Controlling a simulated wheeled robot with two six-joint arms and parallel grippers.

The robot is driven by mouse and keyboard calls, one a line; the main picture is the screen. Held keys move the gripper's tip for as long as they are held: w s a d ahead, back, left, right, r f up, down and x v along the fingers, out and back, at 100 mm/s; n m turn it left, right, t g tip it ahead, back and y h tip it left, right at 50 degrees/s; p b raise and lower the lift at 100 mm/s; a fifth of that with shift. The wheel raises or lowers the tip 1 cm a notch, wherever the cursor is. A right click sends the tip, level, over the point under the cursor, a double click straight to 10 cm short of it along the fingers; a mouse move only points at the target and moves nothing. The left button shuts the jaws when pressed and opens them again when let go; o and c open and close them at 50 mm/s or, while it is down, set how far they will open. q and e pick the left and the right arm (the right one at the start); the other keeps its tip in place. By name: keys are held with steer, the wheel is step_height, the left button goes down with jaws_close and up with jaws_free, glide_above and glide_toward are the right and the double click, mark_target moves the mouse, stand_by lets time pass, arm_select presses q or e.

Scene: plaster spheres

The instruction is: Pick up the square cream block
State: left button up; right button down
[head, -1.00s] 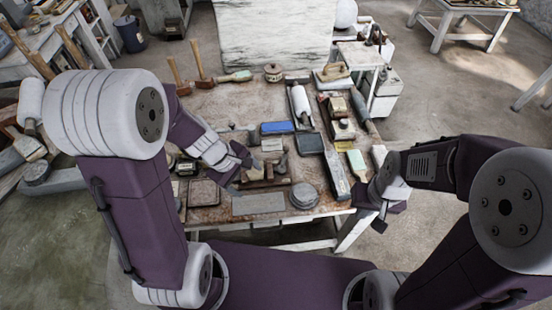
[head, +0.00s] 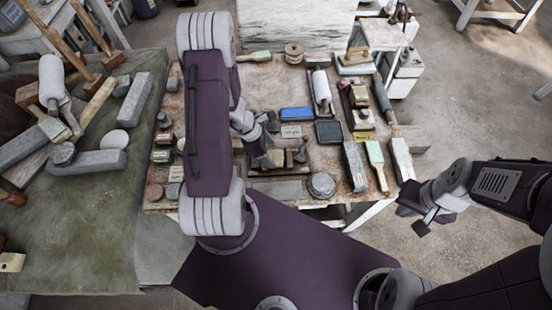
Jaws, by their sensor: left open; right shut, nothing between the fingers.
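A small pale cream block (head: 291,131) lies flat on the worktable just below a blue box. Another cream block (head: 12,262), with a dark mark on its front, sits on the green-grey surface at the lower left edge. I cannot tell for certain which one is the square cream block. My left gripper (head: 268,156) is open over the middle of the worktable, below and left of the first block, and apart from it. Its fingers are small and partly lost among the tools. My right gripper (head: 412,216) is shut and empty, off the table's right side.
The worktable (head: 265,85) is crowded with a blue box (head: 296,114), a roller (head: 321,88), a round tin (head: 321,185) and brushes.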

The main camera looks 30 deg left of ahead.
mark_target(275, 156)
arm_select(q)
steer(key=shift+w+f, duration=0.2)
steer(key=shift+f, duration=0.2)
steer(key=x, duration=0.4)
steer(key=shift+d, duration=0.15)
steer(key=shift+w+f, duration=0.2)
steer(key=shift+f, duration=0.1)
steer(key=shift+s+r, duration=0.1)
steer(key=c, duration=1.4)
jaws_close()
